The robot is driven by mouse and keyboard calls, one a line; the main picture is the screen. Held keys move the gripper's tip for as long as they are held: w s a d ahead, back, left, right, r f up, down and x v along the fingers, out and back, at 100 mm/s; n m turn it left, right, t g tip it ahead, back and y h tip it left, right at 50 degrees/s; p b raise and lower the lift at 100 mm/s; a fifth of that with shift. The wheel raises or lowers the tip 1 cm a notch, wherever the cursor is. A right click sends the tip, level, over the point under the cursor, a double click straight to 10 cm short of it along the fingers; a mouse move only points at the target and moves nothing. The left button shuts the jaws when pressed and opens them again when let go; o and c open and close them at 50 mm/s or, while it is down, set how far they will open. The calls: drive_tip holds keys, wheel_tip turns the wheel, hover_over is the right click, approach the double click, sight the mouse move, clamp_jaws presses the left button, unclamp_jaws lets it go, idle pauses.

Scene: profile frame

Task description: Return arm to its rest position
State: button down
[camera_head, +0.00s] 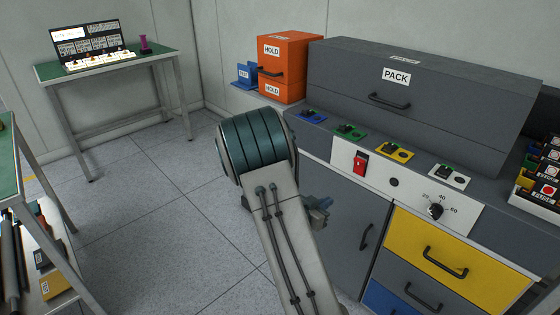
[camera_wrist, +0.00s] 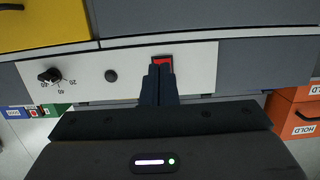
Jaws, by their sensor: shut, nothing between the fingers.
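My gripper (camera_wrist: 159,72) is shut and empty in the wrist view, its two dark fingers side by side. The fingertips overlap the lower part of the red rocker switch (camera_wrist: 163,60) in that picture; I cannot tell whether they touch it. In the head view the red switch (camera_head: 360,164) stands clear on the white panel (camera_head: 342,152), to the right of my arm. My arm rises from the bottom middle in front of the grey cabinet (camera_head: 347,222) and hides most of my gripper there.
The panel also carries a dial (camera_head: 435,210) and a round black button (camera_head: 394,182). Above it stand the grey PACK box (camera_head: 450,105) and the orange HOLD drawers (camera_head: 283,60). A yellow drawer (camera_head: 420,246) is below. Open floor (camera_head: 140,200) lies left of my arm, between two green-topped tables.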

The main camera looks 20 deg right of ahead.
drive_tip(key=w+a+r+n+t+y+p, duration=0.35)
drive_tip(key=a+r+y+p, duration=0.3)
drive_tip(key=a+r, duration=0.25)
drive_tip(key=s+a+r+n+y+p, duration=0.45)
drive_tip(key=a+r+y, duration=0.25)
drive_tip(key=a+r, duration=0.4)
drive_tip(key=s+a+r+n+g+p, duration=0.1)
drive_tip(key=s+r+g+p, duration=0.1)
drive_tip(key=s+r, duration=0.2)
drive_tip(key=s+a+r+n+g+p, duration=0.1)
drive_tip(key=s+r+n+g+p, duration=0.1)
drive_tip(key=s, duration=0.7)
drive_tip(key=s+a+r+n+g+y+p, duration=0.1)
drive_tip(key=s+r+n+g+p, duration=0.1)
drive_tip(key=s+r+p, duration=0.2)
drive_tip(key=s+r, duration=0.2)
drive_tip(key=s, duration=0.1)
drive_tip(key=shift+s+r+g, duration=0.2)
drive_tip(key=shift+s+g, duration=0.15)
